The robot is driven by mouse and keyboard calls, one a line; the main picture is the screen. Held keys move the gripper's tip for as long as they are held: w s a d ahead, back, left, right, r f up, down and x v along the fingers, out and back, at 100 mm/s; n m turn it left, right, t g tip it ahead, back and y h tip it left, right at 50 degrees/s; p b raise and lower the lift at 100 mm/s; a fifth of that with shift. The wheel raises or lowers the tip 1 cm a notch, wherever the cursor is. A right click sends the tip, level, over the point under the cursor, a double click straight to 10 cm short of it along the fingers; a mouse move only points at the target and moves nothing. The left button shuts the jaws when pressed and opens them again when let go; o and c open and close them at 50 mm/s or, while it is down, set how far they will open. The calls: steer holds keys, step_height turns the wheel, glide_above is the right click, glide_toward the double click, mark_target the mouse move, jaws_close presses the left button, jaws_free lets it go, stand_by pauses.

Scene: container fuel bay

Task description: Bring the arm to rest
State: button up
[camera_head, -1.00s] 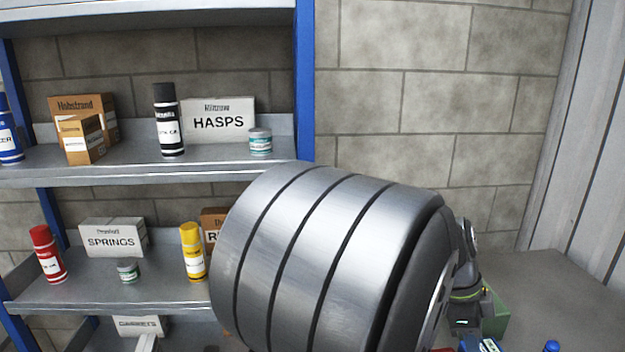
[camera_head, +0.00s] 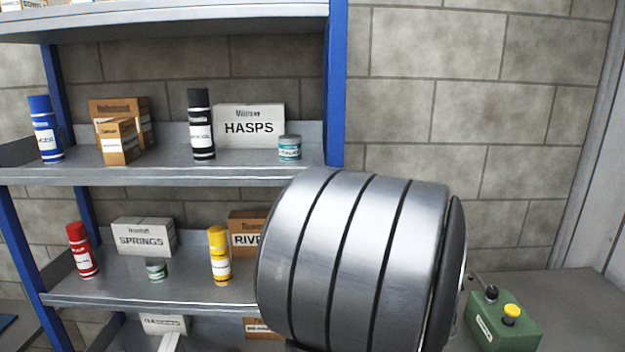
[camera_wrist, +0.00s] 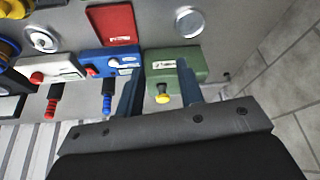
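My gripper (camera_wrist: 158,70) shows in the wrist view with its two fingers apart and nothing held between them. Beyond the fingers is a green box (camera_wrist: 190,60) with a yellow button (camera_wrist: 163,98); I cannot tell the distance from fingertips to box. In the head view the green box (camera_head: 515,330) stands on the grey bench at the lower right. There my own arm's large grey link fills the lower middle, and my gripper is out of sight.
A blue box (camera_wrist: 112,62), a white box (camera_wrist: 62,68) and a red panel (camera_wrist: 112,24) lie left of the green box. Shelving (camera_head: 180,175) with cans and cartons stands on the left in the head view. Bench (camera_head: 570,300) right of the green box looks clear.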

steer(key=w+a+f, duration=0.4)
steer(key=w+f, duration=0.2)
steer(key=f, duration=0.1)
steer(key=shift+w+a+f, duration=0.2)
steer(key=shift+w+a, duration=0.1)
steer(key=shift+w, duration=0.1)
